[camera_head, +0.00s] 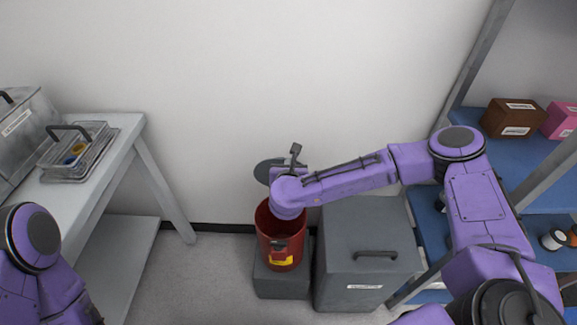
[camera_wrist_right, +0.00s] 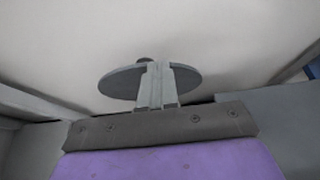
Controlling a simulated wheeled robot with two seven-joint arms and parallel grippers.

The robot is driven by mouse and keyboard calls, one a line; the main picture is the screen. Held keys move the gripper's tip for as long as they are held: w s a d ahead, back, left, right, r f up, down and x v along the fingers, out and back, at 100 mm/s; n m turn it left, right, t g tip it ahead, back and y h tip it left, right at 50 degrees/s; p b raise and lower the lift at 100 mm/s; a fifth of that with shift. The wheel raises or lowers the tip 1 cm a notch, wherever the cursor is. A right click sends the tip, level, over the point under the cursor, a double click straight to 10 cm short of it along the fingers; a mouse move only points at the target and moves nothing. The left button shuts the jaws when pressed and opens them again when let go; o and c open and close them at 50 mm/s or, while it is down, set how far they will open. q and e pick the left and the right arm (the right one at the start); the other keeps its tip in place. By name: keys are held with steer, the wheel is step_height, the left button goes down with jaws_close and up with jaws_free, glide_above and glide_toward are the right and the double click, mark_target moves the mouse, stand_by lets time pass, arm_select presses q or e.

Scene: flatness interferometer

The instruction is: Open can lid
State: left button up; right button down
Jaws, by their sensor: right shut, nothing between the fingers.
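The red can (camera_head: 270,248) with a yellow label stands at the centre. Its opening shows uncovered on the left; the purple wrist hides the rest. The round grey lid (camera_head: 264,172) is raised above and behind the opening, near the wall, partly hidden by my right arm. My right gripper (camera_head: 296,152) is above the can beside the lid, shut and empty. In the right wrist view, the closed fingers (camera_wrist_right: 156,80) overlap the middle of the lid (camera_wrist_right: 118,84); I cannot tell whether they touch it. My left gripper is out of view.
The can stands on a low grey block (camera_head: 281,287). A grey box with a handle (camera_head: 368,235) is close on its right. A table (camera_head: 125,124) with a clear case (camera_head: 78,150) is at left, and blue shelves (camera_head: 535,195) at right. Floor left of the can is free.

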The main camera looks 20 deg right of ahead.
steer(key=shift+a, duration=0.1)
steer(key=b+v, duration=0.1)
steer(key=v, duration=0.9)
steer(key=shift+s, duration=0.25)
steer(key=shift+r, duration=0.1)
steer(key=s+a+f+n+g+y, duration=0.25)
steer(key=s+f+n, duration=0.35)
steer(key=f+n, duration=0.45)
steer(key=s+a+f+n+g+y, duration=0.1)
steer(key=s+a+f+n+y, duration=0.15)
steer(key=s+f+n, duration=0.75)
steer(key=s+d+f+n+g, duration=0.35)
steer(key=s+d+n, duration=0.3)
steer(key=n, duration=0.35)
steer(key=s+d+n+g+h, duration=0.1)
steer(key=s+d+n+h, duration=0.2)
steer(key=d, duration=0.8)
steer(key=shift+s+d+f+g, duration=0.3)
steer(key=shift+s+f, duration=0.15)
steer(key=shift+s, duration=0.4)
